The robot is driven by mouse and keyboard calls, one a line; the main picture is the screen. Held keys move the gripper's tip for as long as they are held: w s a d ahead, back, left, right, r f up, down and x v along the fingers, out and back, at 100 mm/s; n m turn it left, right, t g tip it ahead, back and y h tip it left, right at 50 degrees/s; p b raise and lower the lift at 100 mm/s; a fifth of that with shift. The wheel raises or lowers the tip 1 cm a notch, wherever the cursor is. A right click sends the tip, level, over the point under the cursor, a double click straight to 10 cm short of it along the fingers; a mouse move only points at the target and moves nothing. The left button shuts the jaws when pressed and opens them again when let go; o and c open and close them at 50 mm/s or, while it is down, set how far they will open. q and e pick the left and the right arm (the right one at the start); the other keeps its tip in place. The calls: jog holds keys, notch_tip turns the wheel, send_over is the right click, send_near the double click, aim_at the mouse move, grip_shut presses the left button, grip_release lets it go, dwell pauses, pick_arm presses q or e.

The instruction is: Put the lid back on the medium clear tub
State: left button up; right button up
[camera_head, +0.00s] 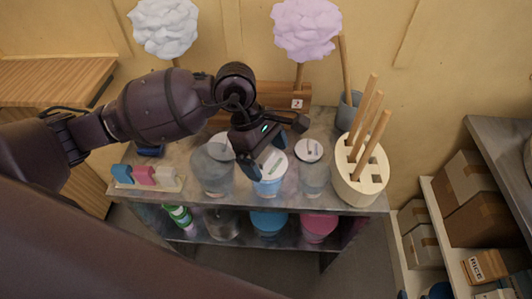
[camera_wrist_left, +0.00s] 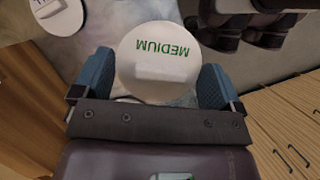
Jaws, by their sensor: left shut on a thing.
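My left gripper (camera_head: 262,167) is over the middle tub and shut on a round white lid (camera_head: 275,165). The wrist view shows the lid (camera_wrist_left: 158,50), with green MEDIUM lettering and a raised white bar, between the blue fingers of the left gripper (camera_wrist_left: 155,82). The medium clear tub (camera_head: 268,188) is directly below the lid, in the row on the counter. Whether the lid rests on its rim or hovers just above, I cannot tell. My right gripper is not in view.
A larger clear tub (camera_head: 211,178) stands left, and a lidded clear tub (camera_head: 314,181) stands right. A pale stick holder (camera_head: 359,184) is farther right. Coloured blocks (camera_head: 144,175) sit at the counter's left end. Cotton candy (camera_head: 306,28) rises behind.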

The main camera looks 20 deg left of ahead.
pick_arm(q)
jog(key=shift+f, duration=0.2)
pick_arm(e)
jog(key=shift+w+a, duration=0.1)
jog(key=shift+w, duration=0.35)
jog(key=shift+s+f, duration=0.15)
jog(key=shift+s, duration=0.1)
pick_arm(q)
jog(key=shift+b, duration=0.35)
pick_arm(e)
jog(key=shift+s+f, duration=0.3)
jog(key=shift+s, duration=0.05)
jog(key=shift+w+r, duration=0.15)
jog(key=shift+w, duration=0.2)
pick_arm(q)
jog(key=o, duration=0.6)
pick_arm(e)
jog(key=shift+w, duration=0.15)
pick_arm(q)
jog(key=shift+r, duration=0.15)
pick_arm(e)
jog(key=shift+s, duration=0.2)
